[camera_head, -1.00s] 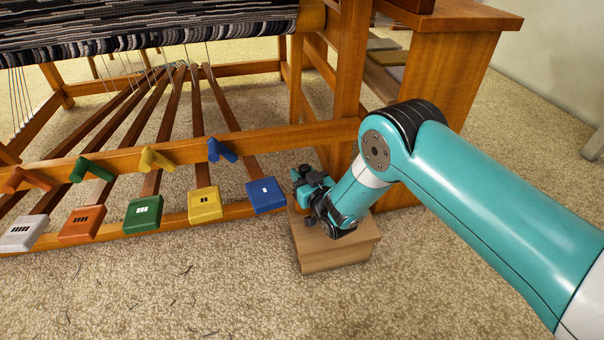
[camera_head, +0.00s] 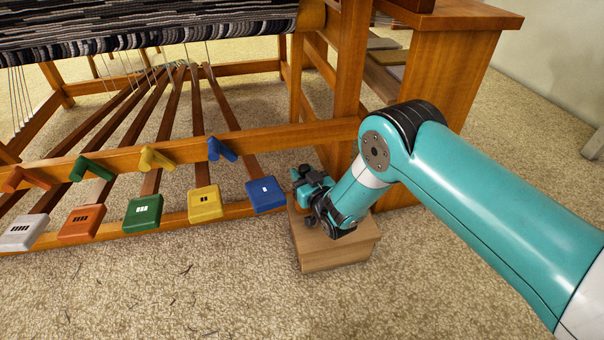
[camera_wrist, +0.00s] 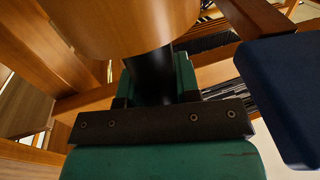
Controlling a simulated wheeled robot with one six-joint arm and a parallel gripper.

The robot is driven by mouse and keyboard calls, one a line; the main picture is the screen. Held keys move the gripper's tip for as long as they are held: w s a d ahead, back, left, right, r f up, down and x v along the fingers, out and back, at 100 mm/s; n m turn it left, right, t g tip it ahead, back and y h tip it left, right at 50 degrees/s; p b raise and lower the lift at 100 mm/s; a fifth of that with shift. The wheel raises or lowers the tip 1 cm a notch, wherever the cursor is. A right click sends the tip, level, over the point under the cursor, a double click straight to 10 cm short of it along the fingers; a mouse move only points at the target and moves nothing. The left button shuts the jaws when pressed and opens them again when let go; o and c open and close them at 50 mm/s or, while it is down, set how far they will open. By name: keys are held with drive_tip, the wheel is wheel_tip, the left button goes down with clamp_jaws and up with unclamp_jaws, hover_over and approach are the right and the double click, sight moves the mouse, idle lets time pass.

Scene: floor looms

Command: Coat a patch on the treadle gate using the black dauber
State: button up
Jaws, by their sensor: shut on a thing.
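My gripper (camera_head: 308,182) is above the small wooden block, just right of the blue treadle pedal (camera_head: 266,194). In the wrist view my gripper (camera_wrist: 155,85) is shut on a black shaft (camera_wrist: 152,72), which I take for the black dauber. A rounded wooden piece (camera_wrist: 118,22) sits at its upper end and seems joined to it. The dauber cannot be made out in the head view. A wooden rail (camera_head: 270,140) with coloured levers runs across the treadles. I cannot tell for certain which part is the treadle gate, and no coated patch shows clearly.
The wooden block (camera_head: 333,261) stands on the carpet under my gripper. Yellow (camera_head: 204,204), green (camera_head: 143,213), orange (camera_head: 82,223) and white (camera_head: 24,232) pedals line up leftward. The loom post (camera_head: 350,70) rises close behind. Carpet in front is open.

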wheel_tip(320, 180, up, 7)
drive_tip(key=p, duration=0.5)
drive_tip(key=shift+p, duration=0.4)
